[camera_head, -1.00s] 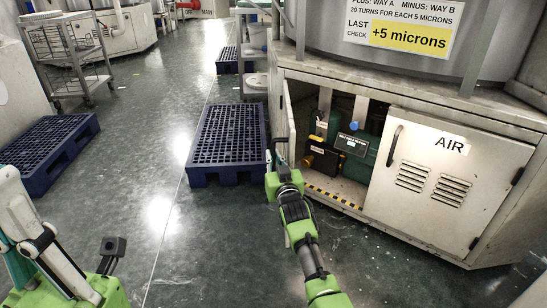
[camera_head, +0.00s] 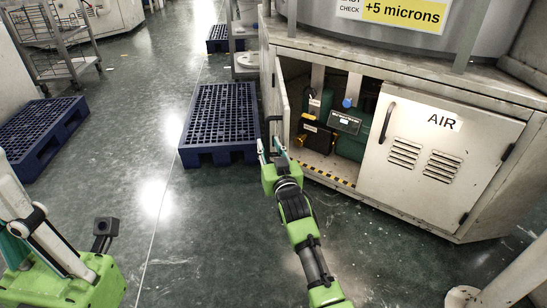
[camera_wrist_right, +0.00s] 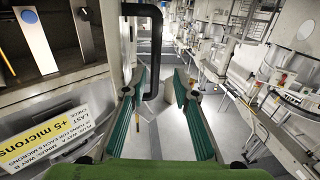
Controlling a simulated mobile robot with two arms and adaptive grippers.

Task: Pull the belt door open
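The belt door (camera_head: 281,100) is a pale panel at the left of the cabinet opening, standing swung outward and seen nearly edge-on. Its black bar handle (camera_head: 273,127) is on the outer face, and the handle also shows large in the right wrist view (camera_wrist_right: 156,50). My right gripper (camera_head: 269,148) is at the lower end of this handle. Its two green-padded fingers (camera_wrist_right: 160,88) are apart, with the handle's lower end between or just beyond the tips; contact cannot be told.
The cabinet opening shows a green machine (camera_head: 350,143) and a black-and-yellow unit (camera_head: 318,135). The AIR door (camera_head: 415,155) to the right is closed. A blue pallet (camera_head: 220,118) stands on the floor just left of the belt door. Floor in front is clear.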

